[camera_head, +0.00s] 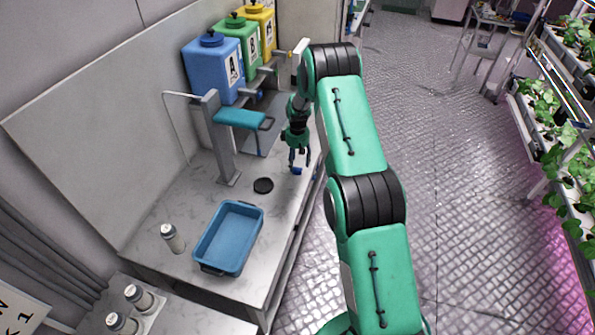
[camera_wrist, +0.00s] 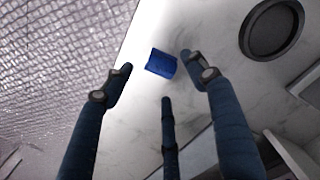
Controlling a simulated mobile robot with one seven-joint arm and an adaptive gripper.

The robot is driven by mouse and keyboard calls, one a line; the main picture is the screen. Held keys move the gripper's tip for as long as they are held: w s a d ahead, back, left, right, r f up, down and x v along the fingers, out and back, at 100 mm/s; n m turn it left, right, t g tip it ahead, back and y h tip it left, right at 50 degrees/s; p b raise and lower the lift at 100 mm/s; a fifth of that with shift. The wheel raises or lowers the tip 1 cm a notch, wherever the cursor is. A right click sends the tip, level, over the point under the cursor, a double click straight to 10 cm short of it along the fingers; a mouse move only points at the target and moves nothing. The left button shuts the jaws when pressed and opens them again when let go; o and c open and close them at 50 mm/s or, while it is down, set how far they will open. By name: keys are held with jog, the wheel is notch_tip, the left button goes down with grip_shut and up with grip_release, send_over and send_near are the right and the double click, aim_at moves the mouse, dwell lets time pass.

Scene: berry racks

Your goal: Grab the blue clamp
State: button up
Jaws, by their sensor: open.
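The blue clamp (camera_head: 297,171) is a small blue piece on the marble bench top, near the bench's right edge. In the wrist view the blue clamp (camera_wrist: 161,64) lies ahead of my fingertips, between the spread fingers. My gripper (camera_head: 297,160) points down just above it in the head view. In the wrist view my gripper (camera_wrist: 158,75) is open, with nothing between its fingers. Whether a finger touches the clamp I cannot tell.
A black disc (camera_head: 263,185) lies left of the clamp. A blue tray (camera_head: 208,240) and a bottle (camera_head: 173,239) stand nearer the front. A grey post (camera_head: 220,150) with a teal arm rises behind. Blue (camera_head: 213,68), green (camera_head: 243,45) and yellow (camera_head: 262,30) containers stand at the back.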

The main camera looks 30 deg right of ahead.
aim_at(298, 168)
jog(key=shift+s+f, duration=0.1)
jog(key=shift+f, duration=1.85)
jog(key=c, duration=0.8)
